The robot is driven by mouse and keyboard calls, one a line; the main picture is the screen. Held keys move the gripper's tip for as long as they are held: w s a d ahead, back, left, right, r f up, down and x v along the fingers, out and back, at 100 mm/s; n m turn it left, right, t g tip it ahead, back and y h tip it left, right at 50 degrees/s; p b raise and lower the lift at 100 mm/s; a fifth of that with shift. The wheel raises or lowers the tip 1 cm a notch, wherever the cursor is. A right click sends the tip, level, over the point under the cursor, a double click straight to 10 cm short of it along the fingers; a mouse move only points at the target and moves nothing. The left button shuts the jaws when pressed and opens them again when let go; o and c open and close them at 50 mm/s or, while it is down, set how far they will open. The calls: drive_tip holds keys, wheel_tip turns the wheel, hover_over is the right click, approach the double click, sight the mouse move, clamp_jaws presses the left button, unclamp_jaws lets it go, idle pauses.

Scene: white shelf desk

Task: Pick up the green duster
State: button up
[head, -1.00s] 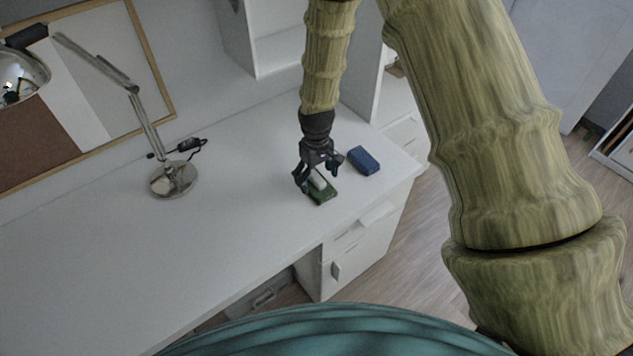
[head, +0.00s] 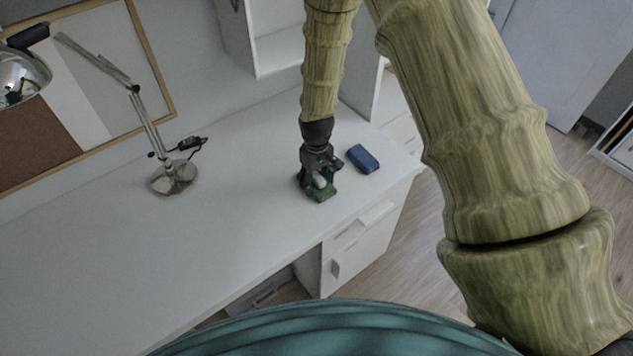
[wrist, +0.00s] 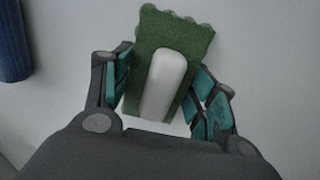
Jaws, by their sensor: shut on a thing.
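The green duster (head: 322,195) has a white handle piece on top and lies on or just above the white desk, near its right end. In the wrist view the duster (wrist: 177,32) sits between my fingers, with its wavy-edged end sticking out past them. My gripper (head: 318,185) is shut on the duster from above. In the wrist view my gripper (wrist: 165,88) has one teal-padded finger on each side of it.
A blue duster-like block (head: 363,158) lies to the right of my gripper, and its edge shows in the wrist view (wrist: 14,45). A metal desk lamp (head: 172,177) stands to the left. The desk's front edge is close by. The left part of the desk (head: 90,260) is clear.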

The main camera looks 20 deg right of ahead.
sight(316, 175)
drive_tip(key=shift+r+b, duration=0.3)
drive_tip(key=shift+r, duration=0.45)
drive_tip(key=shift+w+r+b, duration=0.1)
drive_tip(key=shift+r+b, duration=0.2)
drive_tip(key=shift+r, duration=0.6)
drive_tip(key=s+a+r+b, duration=0.1)
drive_tip(key=s+b, duration=0.2)
drive_tip(key=s, duration=1.3)
drive_tip(key=shift+a+r, duration=0.3)
drive_tip(key=shift+r, duration=0.05)
